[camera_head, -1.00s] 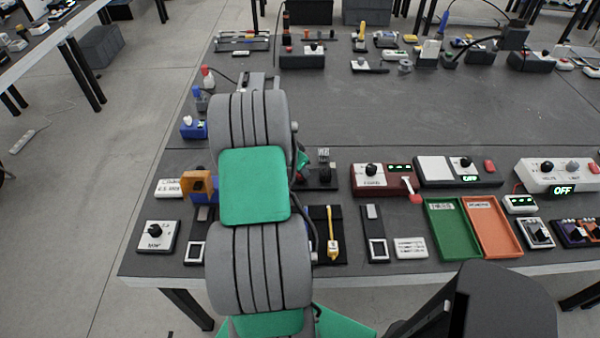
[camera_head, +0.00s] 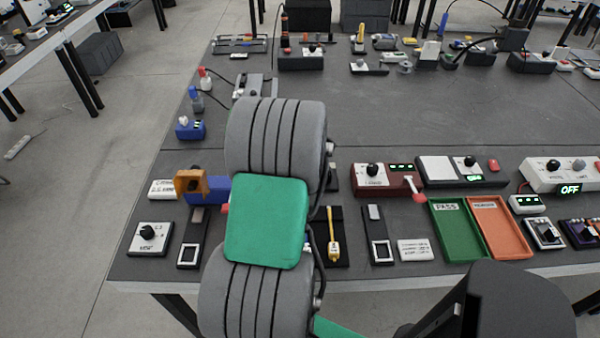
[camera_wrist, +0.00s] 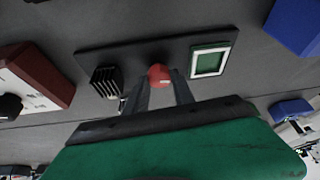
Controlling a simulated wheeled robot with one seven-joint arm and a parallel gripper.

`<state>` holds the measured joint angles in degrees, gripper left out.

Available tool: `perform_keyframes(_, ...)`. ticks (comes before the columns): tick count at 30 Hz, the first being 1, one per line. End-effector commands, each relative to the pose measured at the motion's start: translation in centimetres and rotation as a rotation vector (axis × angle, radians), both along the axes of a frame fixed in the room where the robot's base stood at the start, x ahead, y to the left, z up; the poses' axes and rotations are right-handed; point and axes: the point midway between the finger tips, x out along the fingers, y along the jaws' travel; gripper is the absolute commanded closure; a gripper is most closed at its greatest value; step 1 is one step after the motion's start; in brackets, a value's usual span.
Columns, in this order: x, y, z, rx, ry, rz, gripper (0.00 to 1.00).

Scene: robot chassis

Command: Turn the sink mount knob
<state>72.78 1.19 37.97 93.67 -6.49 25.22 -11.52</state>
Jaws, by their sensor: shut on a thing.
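The heat sink mount shows in the wrist view as a dark plate (camera_wrist: 135,53) with a black finned heat sink (camera_wrist: 106,80) at its left and a green square with a white frame (camera_wrist: 210,61) at its right. The round red knob (camera_wrist: 158,75) is between them. My gripper (camera_wrist: 160,88) is shut on the red knob, with a finger on either side of it. In the head view my arm hides my gripper and the knob. Only part of the heat sink (camera_head: 333,172) shows there, beside my arm.
In the head view, a blue block with an orange part (camera_head: 190,183) is left of my arm. A dark red box with a knob and switch (camera_head: 383,180) is to the right. Green (camera_head: 440,240) and orange trays (camera_head: 490,210) lie farther right. The table's middle is mostly clear.

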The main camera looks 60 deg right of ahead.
Motion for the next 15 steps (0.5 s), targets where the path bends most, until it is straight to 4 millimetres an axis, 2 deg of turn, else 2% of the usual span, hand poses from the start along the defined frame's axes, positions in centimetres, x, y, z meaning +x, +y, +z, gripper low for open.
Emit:
perform_keyframes(6,-0.1,-0.1,-0.12,0.0,0.0,0.139,1.0)
perform_keyframes(15,-0.11,-0.14,0.01,-0.001,0.001,0.235,1.0)
